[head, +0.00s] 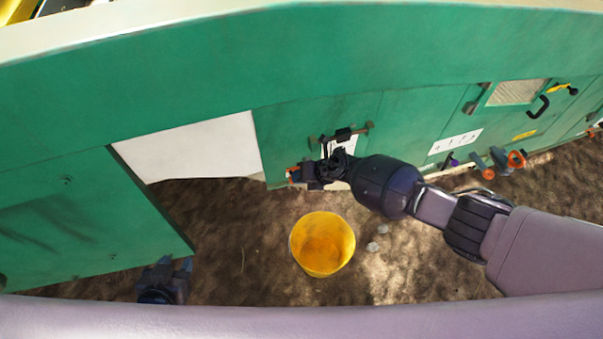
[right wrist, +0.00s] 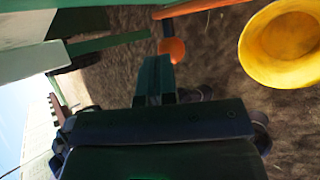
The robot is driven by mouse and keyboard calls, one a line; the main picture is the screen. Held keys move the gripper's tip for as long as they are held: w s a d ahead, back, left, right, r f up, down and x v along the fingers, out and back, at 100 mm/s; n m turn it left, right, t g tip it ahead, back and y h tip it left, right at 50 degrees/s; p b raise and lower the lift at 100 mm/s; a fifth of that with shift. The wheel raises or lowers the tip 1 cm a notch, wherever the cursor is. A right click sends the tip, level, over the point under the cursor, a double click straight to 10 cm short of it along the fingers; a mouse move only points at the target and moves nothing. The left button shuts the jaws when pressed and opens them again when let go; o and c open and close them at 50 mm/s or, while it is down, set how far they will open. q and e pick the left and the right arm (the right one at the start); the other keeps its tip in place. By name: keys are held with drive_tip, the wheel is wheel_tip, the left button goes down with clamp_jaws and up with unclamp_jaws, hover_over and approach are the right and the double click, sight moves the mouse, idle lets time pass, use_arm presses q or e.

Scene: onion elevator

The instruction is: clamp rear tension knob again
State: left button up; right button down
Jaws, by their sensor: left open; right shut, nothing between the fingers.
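An orange knob (head: 293,174) sits at the lower edge of the green machine (head: 315,120), right by the tip of my right gripper (head: 303,175). I take it for the rear tension knob. In the right wrist view, an orange knob (right wrist: 172,49) lies just beyond the right fingertips (right wrist: 155,70). These fingers are shut with nothing between them; the gripper partly hides the knob, and I cannot tell whether they touch it. My left gripper (head: 170,267) is open and empty, low at the left over bare ground.
A yellow bucket (head: 322,244) stands on the soil below my right arm; it also shows in the right wrist view (right wrist: 284,45). A white panel (head: 195,148) is left of the right gripper.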

use_arm(q)
drive_tip(key=shift+s, duration=0.1)
use_arm(e)
drive_tip(key=shift+s+a+f, duration=0.2)
drive_tip(key=shift+a+f, duration=0.05)
drive_tip(key=shift+f, duration=0.1)
idle(0.4)
drive_tip(key=shift+r, duration=0.1)
